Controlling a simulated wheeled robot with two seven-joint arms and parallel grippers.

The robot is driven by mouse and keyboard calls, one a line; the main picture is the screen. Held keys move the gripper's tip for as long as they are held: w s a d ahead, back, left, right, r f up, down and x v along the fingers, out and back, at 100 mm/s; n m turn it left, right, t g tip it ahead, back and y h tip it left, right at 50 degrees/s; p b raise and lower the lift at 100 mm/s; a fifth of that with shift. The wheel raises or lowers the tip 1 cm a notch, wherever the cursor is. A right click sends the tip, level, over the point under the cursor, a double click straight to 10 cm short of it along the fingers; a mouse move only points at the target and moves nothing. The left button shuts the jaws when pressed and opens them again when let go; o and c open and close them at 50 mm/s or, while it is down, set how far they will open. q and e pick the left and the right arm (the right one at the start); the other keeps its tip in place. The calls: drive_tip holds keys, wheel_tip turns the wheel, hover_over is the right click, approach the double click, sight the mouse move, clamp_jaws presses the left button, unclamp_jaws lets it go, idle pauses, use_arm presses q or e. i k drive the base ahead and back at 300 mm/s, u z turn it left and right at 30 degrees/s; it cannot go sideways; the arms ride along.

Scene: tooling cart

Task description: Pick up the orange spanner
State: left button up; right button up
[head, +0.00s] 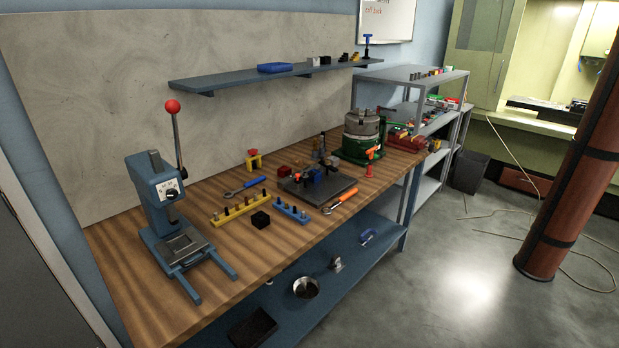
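The orange spanner (341,201) lies on the wooden workbench (240,272), near its front edge. Its orange handle points to the back right and its metal head to the front left. It lies just in front of a dark grey plate (336,193) that carries a small blue and black fixture. Nothing covers it. A similar spanner with a blue handle (254,182) lies farther back and to the left. Neither of my grippers shows in the head view.
A blue press (157,195) with a red-knobbed lever stands at the bench's left end. Yellow (240,209) and blue (291,211) racks and a black cube (261,219) lie left of the spanner. A green-based chuck (360,135) stands at the back right. Floor in front is clear.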

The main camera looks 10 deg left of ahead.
sight(354, 191)
drive_tip(key=z, duration=1.3)
drive_tip(key=i, duration=1.65)
drive_tip(key=u, duration=1.45)
